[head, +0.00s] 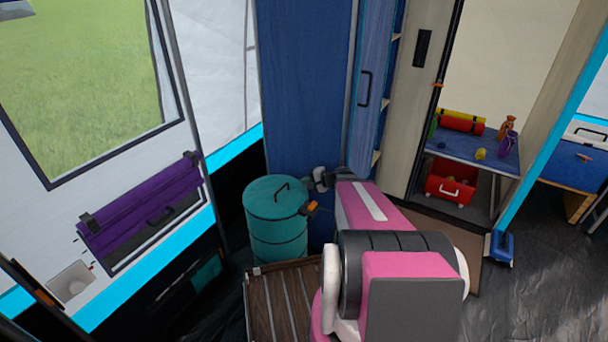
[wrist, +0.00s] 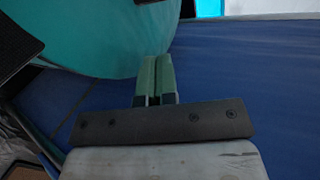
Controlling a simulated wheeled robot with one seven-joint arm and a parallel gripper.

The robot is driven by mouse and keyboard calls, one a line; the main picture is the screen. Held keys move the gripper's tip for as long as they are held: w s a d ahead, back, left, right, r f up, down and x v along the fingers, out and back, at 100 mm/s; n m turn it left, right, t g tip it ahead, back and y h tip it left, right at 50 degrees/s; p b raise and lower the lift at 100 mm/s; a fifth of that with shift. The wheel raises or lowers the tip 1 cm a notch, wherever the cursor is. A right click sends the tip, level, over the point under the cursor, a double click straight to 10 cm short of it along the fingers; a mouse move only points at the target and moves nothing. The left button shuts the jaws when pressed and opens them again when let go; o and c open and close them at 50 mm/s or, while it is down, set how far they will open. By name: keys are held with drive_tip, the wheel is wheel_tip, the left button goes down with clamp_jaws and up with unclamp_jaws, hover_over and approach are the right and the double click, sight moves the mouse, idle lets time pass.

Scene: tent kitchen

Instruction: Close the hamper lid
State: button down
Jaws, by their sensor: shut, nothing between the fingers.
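The hamper (head: 276,238) is a teal cylinder standing beside the blue cabinet. Its round lid (head: 265,190) with a dark handle lies on top and looks level with the rim; I see no clear gap. My arm reaches to the hamper's right side, and its end is near the lid's right edge. In the wrist view my gripper (wrist: 158,80) has its green fingers together and empty. The hamper's curved teal surface (wrist: 100,35) fills the upper left there, close to the fingertips. I cannot tell whether they touch it.
A tall blue cabinet (head: 305,90) stands right behind the hamper. A slatted wooden surface (head: 285,305) lies in front. A purple rolled flap (head: 140,205) hangs at the window on the left. A shelf with a red case (head: 452,187) stands at the right. Dark floor is open at right.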

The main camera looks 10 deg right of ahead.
sight(302, 187)
drive_tip(key=shift+s+d+f, duration=0.15)
drive_tip(key=shift+f, duration=1.4)
drive_tip(key=shift+f, duration=0.1)
